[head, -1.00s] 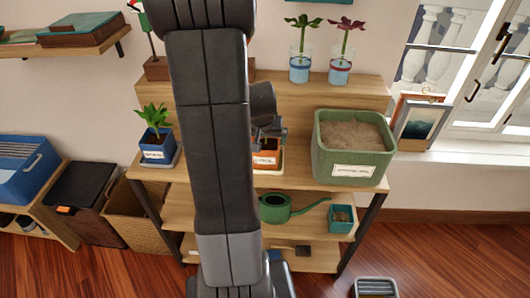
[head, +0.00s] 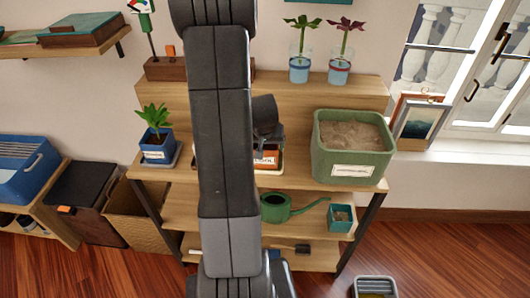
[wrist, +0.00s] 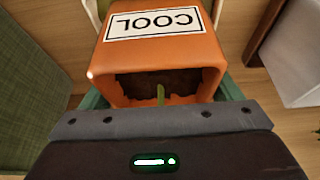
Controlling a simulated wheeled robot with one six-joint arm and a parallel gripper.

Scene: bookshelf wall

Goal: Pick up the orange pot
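The orange pot (head: 267,158) stands on the shelf unit's upper board, left of the green planter, partly hidden behind my arm. In the wrist view the orange pot (wrist: 165,60) is close, with a white label reading COOL upside down to the camera. Dark soil and a short green stem show in its opening. My gripper (head: 266,138) is at the pot in the head view. In the wrist view its dark body crosses the bottom, close to the pot's opening.
The green planter (head: 349,170) full of soil stands close on the right. A blue pot (head: 157,150) with a plant stands left. Two glasses (head: 320,70) with plants stand on the raised back ledge. A green watering can (head: 277,207) and teal pot (head: 341,218) are below.

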